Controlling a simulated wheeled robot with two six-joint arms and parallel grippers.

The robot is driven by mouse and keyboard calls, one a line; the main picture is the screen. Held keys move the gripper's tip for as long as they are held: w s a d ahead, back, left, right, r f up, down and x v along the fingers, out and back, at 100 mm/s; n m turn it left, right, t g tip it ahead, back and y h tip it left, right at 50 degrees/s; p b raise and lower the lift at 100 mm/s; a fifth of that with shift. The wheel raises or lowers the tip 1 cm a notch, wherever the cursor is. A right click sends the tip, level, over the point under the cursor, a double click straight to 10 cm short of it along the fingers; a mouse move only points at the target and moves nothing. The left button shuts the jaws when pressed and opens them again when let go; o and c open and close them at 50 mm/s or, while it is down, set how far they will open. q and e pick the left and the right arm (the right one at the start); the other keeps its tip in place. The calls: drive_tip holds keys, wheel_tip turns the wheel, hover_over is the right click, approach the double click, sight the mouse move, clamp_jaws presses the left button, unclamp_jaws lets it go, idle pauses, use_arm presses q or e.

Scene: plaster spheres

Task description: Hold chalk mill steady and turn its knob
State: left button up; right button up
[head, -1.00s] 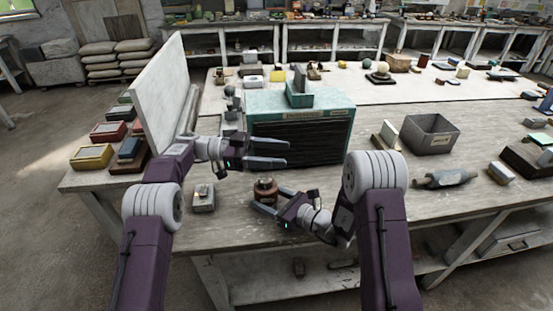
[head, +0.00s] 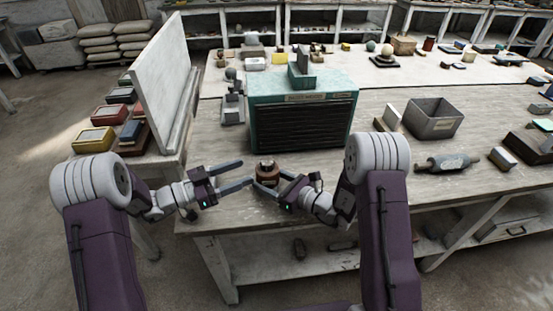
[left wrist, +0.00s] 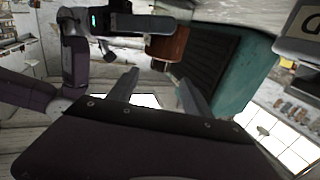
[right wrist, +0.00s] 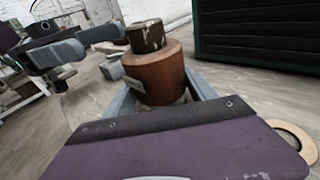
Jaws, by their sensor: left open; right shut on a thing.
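The chalk mill is a brown wooden cylinder (head: 267,178) with a dark knob (head: 266,163) on top, standing upright near the table's front edge. My right gripper (head: 268,184) is shut on its body from the right. The right wrist view shows the body (right wrist: 155,72) between the fingers and the worn dark knob (right wrist: 146,36) above. My left gripper (head: 247,173) is open and empty just left of the mill, its fingers pointing towards it. In the left wrist view the open fingers (left wrist: 157,84) lie below the mill (left wrist: 168,48), apart from it.
A teal cabinet with a dark slatted front (head: 305,120) stands behind the mill. A grey bin (head: 432,120) and a roller (head: 446,162) lie to the right. An upright pale board (head: 160,85) stands at the left.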

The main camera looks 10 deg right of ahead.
sight(276, 164)
use_arm(q)
drive_tip(key=x, duration=1.2)
clamp_jaws()
